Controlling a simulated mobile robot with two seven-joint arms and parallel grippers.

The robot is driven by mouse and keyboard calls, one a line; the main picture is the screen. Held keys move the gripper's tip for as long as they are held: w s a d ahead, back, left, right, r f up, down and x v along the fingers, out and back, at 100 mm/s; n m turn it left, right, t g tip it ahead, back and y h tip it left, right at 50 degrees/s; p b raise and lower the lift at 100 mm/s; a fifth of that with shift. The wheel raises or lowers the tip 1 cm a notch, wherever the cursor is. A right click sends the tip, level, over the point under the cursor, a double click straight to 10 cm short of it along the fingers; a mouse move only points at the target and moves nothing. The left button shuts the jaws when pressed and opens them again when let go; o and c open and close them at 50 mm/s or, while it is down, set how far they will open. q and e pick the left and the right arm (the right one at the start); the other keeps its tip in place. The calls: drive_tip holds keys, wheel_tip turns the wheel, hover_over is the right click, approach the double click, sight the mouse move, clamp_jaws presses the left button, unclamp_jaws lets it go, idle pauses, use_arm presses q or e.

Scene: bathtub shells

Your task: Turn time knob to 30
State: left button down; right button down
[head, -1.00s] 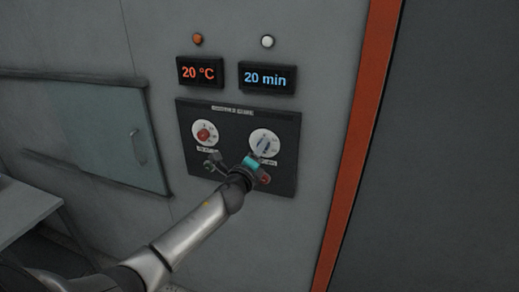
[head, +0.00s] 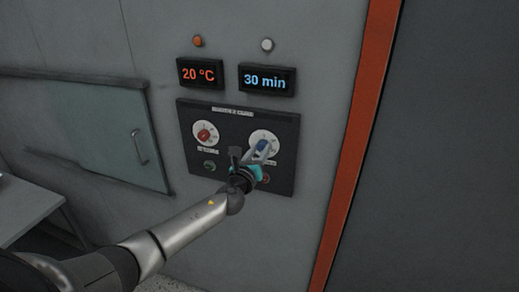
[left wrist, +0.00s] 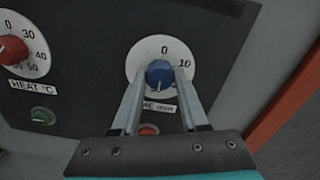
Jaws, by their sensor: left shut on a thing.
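The blue time knob (head: 262,146) sits on its white dial at the right of the black control panel (head: 237,114). The display (head: 266,80) above reads 30 min. My left gripper (head: 250,152) is at the time dial. In the left wrist view, the fingers of my left gripper (left wrist: 158,86) flank the blue knob (left wrist: 159,73), one on each side, and are shut on it. The 0 and 10 marks show on the dial; the lower marks and part of the label are hidden by the fingers. My right gripper is not in view.
The red heat knob (head: 204,134) is at the left of the panel, under a display (head: 200,73) reading 20 °C. A green button (left wrist: 43,116) and a red button (left wrist: 149,130) lie below the dials. An orange strip (head: 356,150) runs down at the right.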

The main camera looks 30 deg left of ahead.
use_arm(q)
drive_tip(key=shift+m, duration=0.5)
drive_tip(key=shift+c, duration=2.1)
unclamp_jaws()
drive_tip(key=shift+s+d, duration=0.1)
drive_tip(key=shift+s, duration=0.35)
drive_tip(key=v, duration=1.4)
drive_tip(key=shift+d, duration=0.1)
